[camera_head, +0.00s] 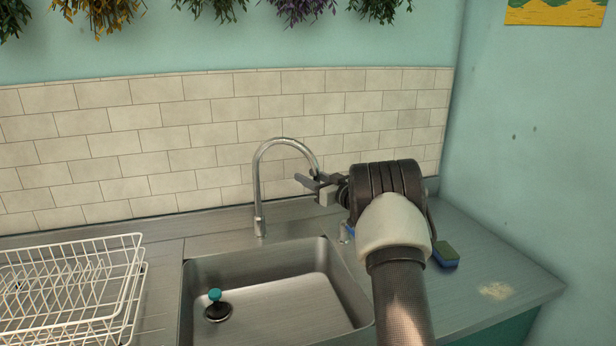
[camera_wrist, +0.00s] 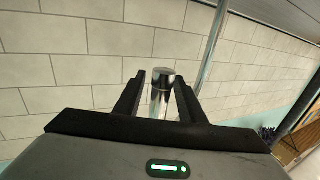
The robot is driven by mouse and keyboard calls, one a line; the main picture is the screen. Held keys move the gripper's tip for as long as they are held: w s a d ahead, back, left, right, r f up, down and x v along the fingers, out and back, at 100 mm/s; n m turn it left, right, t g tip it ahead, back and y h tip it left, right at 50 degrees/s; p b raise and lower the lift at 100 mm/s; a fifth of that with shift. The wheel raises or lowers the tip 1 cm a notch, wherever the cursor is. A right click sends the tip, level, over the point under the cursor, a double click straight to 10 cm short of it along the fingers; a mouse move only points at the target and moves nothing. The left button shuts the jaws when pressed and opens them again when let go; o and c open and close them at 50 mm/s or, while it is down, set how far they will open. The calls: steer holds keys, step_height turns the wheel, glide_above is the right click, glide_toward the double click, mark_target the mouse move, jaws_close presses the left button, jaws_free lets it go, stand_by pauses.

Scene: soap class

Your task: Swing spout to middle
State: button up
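The silver gooseneck faucet (camera_head: 257,185) rises behind the sink, and its curved spout (camera_head: 290,141) bends over to the right, toward my gripper. My gripper (camera_head: 308,184) is at the spout's hanging end, coming in from the right. In the wrist view, the spout's end (camera_wrist: 161,92) shows between the two fingers of my gripper (camera_wrist: 160,88). The fingers are apart, with small gaps seeming to show beside the spout, so I see no clear grip. The faucet's long pipe (camera_wrist: 211,45) runs behind the right finger. The fingertips are small and partly hidden in the head view.
The steel sink (camera_head: 190,290) holds a teal-topped plug (camera_head: 215,297). A white wire dish rack (camera_head: 140,262) stands at left. A green and blue sponge (camera_head: 445,255) lies on the counter right of my arm. The tiled wall (camera_head: 190,120) is close behind the faucet.

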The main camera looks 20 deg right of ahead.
steer(key=shift+w+a, duration=0.2)
steer(key=shift+w, duration=0.25)
jaws_close()
steer(key=shift+s, duration=0.1)
